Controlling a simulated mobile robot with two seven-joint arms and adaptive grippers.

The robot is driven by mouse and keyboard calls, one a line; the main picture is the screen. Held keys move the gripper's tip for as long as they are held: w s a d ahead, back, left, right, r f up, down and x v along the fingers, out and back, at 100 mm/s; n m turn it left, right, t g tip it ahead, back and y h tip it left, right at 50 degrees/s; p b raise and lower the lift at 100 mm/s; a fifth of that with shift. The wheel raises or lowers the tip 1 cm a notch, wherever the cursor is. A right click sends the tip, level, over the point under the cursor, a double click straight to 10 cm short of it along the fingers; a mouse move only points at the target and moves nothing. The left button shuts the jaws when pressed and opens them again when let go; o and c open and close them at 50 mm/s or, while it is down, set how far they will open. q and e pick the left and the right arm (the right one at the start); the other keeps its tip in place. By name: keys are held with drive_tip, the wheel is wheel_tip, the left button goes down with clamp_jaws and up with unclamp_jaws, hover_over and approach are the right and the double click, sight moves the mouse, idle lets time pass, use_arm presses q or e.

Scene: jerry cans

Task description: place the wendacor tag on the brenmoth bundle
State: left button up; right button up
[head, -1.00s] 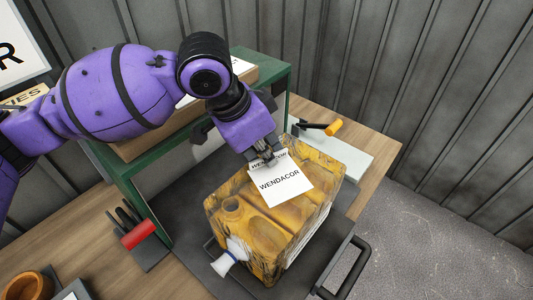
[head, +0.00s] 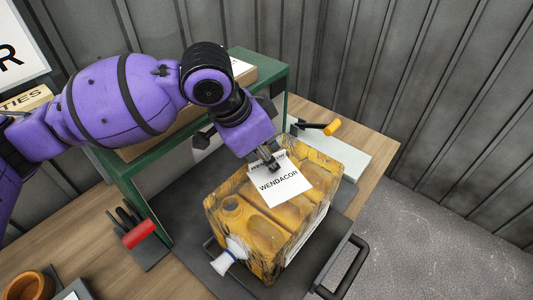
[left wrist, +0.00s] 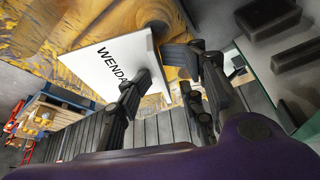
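The tag also shows in the left wrist view (left wrist: 104,72) against the yellow surface. My left gripper (head: 271,164) is at the tag's upper edge, hiding part of its smaller print. The name brenmoth is not readable anywhere. My right gripper is out of view.
The can stands on a dark tray with a black handle (head: 345,268). A white spout (head: 231,256) is at the can's front. A green frame (head: 128,178) stands left and behind.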

use_arm(q)
drive_tip(key=shift+s+a+f, duration=0.15)
drive_tip(key=shift+a+f, duration=0.1)
drive_tip(key=shift+f, duration=0.35)
drive_tip(key=shift+r, duration=0.55)
drive_tip(key=p+v, duration=0.1)
drive_tip(key=v, duration=1.1)
drive_tip(key=shift+r, duration=0.5)
drive_tip(key=shift+d, duration=0.1)
